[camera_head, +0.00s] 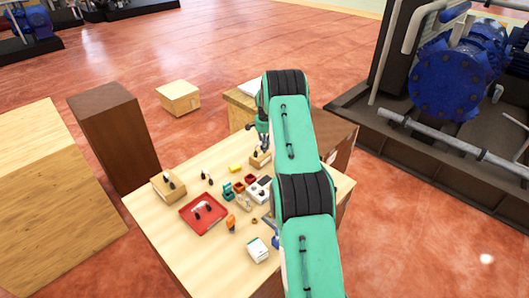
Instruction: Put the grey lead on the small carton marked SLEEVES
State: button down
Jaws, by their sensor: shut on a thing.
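My gripper (264,143) is at the far part of the table, pointing down. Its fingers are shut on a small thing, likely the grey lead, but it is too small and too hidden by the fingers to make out. A small tan carton (260,162) stands just below the fingertips, with a small dark and white thing at its top. Whether that thing touches the carton I cannot tell. Another tan carton (159,192) stands at the table's left edge with a black and white piece on it. No marking is readable on either carton, so I cannot tell which is SLEEVES.
The wooden table (160,238) holds a red tray (190,224) with white and black pieces, small teal and red bins (239,187), a yellow block (235,168), an orange piece (231,224) and a white box (257,250). My green arm hides the table's right side.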

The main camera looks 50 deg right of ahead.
dwell(0.4)
jog(key=shift+f+p, duration=0.45)
jog(key=shift+f, duration=1.3)
jog(key=shift+f, duration=0.15)
jog(key=c, duration=1.7)
grip_release()
jog(key=shift+o, duration=0.2)
jog(key=shift+r, duration=0.2)
notch_tip(320, 180, up, 12)
jog(key=shift+f+b, duration=0.1)
jog(key=shift+b, duration=1)
jog(key=shift+s, duration=0.1)
